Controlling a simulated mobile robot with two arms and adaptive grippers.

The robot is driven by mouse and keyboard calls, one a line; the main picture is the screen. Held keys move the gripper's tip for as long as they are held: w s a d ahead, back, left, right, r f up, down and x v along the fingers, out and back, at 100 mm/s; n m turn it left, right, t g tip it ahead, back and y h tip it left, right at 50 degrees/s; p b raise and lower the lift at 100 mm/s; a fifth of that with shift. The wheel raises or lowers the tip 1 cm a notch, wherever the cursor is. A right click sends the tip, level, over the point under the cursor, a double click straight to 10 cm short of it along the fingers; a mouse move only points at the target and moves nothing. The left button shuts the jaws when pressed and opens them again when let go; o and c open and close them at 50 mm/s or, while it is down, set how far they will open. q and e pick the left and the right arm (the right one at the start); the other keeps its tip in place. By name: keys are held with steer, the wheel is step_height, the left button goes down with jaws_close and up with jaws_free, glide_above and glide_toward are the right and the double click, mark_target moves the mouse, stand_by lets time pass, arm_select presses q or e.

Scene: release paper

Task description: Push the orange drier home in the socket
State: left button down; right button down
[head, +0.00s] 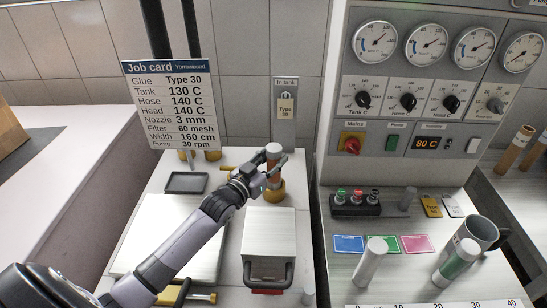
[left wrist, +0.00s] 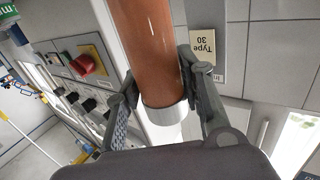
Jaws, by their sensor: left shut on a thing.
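The orange drier (head: 273,166) is an upright orange-brown tube with a white cap, near the back wall of the bench. My left gripper (head: 272,173) is shut around it, coming in from the lower left. In the left wrist view the drier's tube (left wrist: 148,45) and white end band lie between the two fingers (left wrist: 160,92). A round brass socket (head: 275,191) is directly below the drier. The drier's lower end is partly hidden by the gripper, so how deep it sits cannot be told. My right gripper is not in view.
A metal box with a dark handle (head: 270,240) stands just in front of the socket. A dark tray (head: 186,183) and a pale flat plate (head: 160,235) are to the left. The gauge panel (head: 425,90) rises to the right.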

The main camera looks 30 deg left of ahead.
arm_select(q)
steer(key=shift+f+b, duration=0.7)
steer(key=shift+f, duration=0.35)
steer(key=c, duration=1)
jaws_free()
step_height(320, 180, up, 10)
steer(key=shift+r, duration=0.1)
